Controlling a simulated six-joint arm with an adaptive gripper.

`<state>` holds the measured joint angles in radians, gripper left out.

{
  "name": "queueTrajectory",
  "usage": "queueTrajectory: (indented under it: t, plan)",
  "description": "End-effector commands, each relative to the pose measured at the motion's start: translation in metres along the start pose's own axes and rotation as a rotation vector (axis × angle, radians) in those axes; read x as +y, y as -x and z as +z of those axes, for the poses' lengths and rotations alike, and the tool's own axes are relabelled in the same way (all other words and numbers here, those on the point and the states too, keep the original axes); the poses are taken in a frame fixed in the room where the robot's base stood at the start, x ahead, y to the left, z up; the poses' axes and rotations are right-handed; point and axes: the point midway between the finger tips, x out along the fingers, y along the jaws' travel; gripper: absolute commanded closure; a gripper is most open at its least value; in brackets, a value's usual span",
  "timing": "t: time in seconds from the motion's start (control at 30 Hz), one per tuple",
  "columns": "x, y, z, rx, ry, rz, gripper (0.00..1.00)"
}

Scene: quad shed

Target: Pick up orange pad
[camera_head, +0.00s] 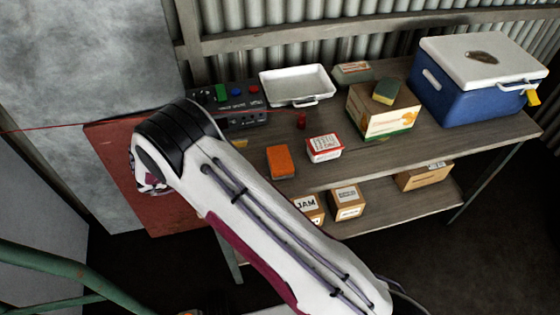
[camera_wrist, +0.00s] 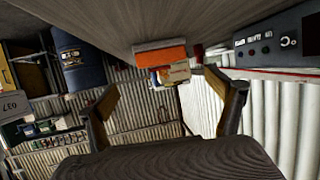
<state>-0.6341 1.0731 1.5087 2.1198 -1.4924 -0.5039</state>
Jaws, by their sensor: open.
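The orange pad (camera_head: 281,162) is a small block on the tabletop near its front edge, left of a white box with red lettering. In the wrist view the orange pad (camera_wrist: 160,56) appears above the space between my fingers, at the underside-looking grey surface of the table. My gripper (camera_wrist: 162,84) is open, its two fingers spread wide with nothing between them. The pad is beyond the fingertips and apart from them. In the head view my arm hides the gripper.
On the table (camera_head: 455,140) stand a control box (camera_head: 240,120) with coloured buttons, a white tray (camera_head: 297,84), a white-and-red box (camera_head: 323,147), a carton (camera_head: 382,115) bearing a green-and-yellow sponge (camera_head: 386,91), and a blue cooler (camera_head: 462,95). Cardboard boxes (camera_head: 347,201) sit on the lower shelf.

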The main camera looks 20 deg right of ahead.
Motion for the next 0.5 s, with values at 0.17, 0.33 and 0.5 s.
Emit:
queueTrajectory:
  t: [0.17,0.33,0.5]
  plan:
    - [0.000,-0.009,-0.001,0.001,0.000,0.001,0.08]
    - [0.000,-0.022,0.000,0.000,0.000,0.001,0.08]
    - [0.000,-0.026,0.000,0.000,0.000,0.000,0.08]
